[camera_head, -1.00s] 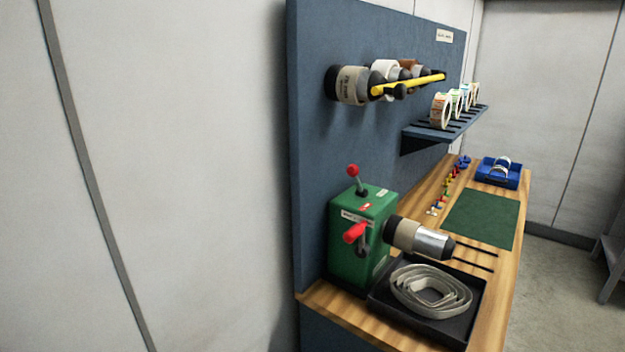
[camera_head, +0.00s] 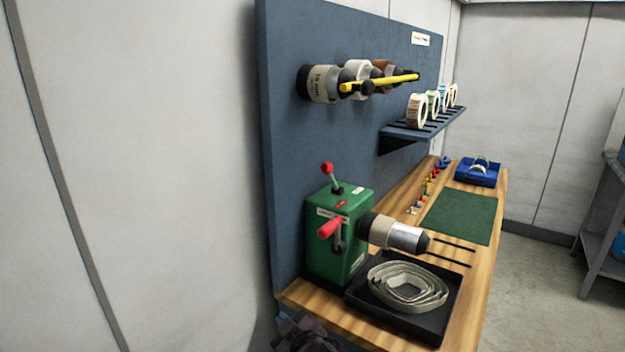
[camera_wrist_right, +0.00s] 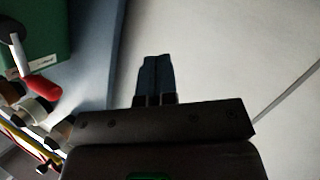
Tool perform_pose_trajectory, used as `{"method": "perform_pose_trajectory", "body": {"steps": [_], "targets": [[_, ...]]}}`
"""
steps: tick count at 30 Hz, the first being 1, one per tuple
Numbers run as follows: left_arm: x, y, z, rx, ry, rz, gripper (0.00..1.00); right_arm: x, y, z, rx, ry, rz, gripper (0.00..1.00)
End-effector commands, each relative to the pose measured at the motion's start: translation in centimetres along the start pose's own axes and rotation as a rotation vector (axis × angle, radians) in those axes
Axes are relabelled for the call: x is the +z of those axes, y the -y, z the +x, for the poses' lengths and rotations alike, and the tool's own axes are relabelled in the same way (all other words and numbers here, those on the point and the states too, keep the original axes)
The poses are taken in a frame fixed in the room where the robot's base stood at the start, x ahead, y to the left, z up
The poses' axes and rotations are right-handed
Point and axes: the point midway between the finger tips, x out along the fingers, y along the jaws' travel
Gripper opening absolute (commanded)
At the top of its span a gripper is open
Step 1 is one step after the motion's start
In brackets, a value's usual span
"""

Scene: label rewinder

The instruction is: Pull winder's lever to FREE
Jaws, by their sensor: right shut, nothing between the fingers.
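The green winder (camera_head: 335,255) stands at the near end of the bench. A lever with a red ball knob (camera_head: 327,168) rises tilted from its top. A crank with a red handle (camera_head: 330,228) is on its front. A small label is too small to read. My right gripper (camera_head: 302,335) is at the bottom edge, below and in front of the winder, touching neither lever nor crank. In the right wrist view its fingers (camera_wrist_right: 157,80) are together and empty, pointing at bare wall. The winder (camera_wrist_right: 50,25) and red handle (camera_wrist_right: 42,86) show there at the upper left. My left gripper is out of view.
A metal core (camera_head: 405,237) sticks out of the winder over a black tray (camera_head: 440,325) holding a coiled strip. The blue panel (camera_head: 290,130) behind carries rolls on a yellow-barred holder (camera_head: 385,83) and a shelf (camera_head: 425,130). Space left of the winder is clear.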

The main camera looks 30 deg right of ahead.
Motion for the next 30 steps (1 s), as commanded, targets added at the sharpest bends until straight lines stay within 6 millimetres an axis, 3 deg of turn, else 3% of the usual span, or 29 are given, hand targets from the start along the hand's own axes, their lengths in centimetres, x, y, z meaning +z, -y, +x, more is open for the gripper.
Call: {"method": "perform_pose_trajectory", "body": {"steps": [6, 15, 22, 30], "targets": [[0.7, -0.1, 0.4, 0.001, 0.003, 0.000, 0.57, -5.4, -2.8, 4.5, 0.118, 0.001, -0.216, 0.00], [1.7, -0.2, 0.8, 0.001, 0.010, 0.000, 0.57, -12.2, -8.8, 8.3, 0.404, 0.140, -0.560, 0.00], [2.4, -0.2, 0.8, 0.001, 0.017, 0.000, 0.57, -15.8, -14.0, 7.9, 0.685, 0.373, -0.788, 0.00], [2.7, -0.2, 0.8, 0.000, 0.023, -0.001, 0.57, -16.4, -17.1, 5.3, 0.900, 0.651, -0.922, 0.00]]}}
